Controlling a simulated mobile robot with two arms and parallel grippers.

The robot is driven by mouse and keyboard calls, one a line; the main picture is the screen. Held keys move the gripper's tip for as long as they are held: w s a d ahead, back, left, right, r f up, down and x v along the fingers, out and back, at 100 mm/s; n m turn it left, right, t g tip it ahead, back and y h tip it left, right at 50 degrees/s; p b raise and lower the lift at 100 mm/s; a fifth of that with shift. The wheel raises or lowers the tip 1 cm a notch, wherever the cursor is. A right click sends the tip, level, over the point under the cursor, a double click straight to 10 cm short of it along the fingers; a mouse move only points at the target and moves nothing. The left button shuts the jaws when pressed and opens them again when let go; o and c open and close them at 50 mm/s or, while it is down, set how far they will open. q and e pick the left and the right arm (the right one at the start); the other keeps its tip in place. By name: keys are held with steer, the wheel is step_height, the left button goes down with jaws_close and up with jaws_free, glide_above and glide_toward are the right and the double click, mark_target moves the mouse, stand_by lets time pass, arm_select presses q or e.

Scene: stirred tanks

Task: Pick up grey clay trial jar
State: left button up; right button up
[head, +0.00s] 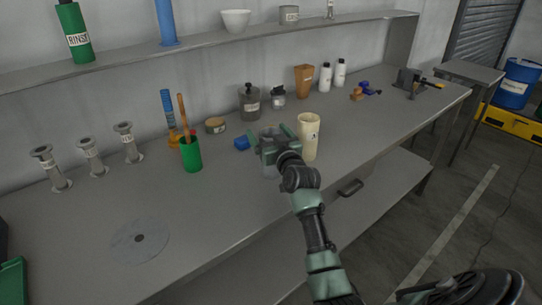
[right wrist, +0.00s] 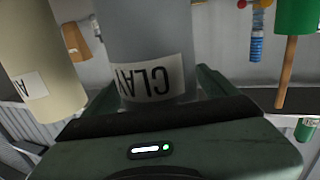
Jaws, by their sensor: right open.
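The grey jar (right wrist: 150,30) has a cream label reading CLAY, upside down in the right wrist view. It stands between the fingers of my right gripper, close in front of the palm. My right gripper (head: 270,138) is open around the jar, above the middle of the bench in the head view. There the gripper and wrist hide most of the jar. I cannot tell whether a finger touches it. My left gripper is not in view.
A cream jug (head: 309,136) stands close right of the gripper. A green cup (head: 191,154) with a wooden handle stands to the left. A dark jar (head: 250,101) and a blue item (head: 242,143) are behind. The bench's front left is clear around a grey disc (head: 140,240).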

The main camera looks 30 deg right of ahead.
jaws_close()
steer(key=shift+r, duration=0.1)
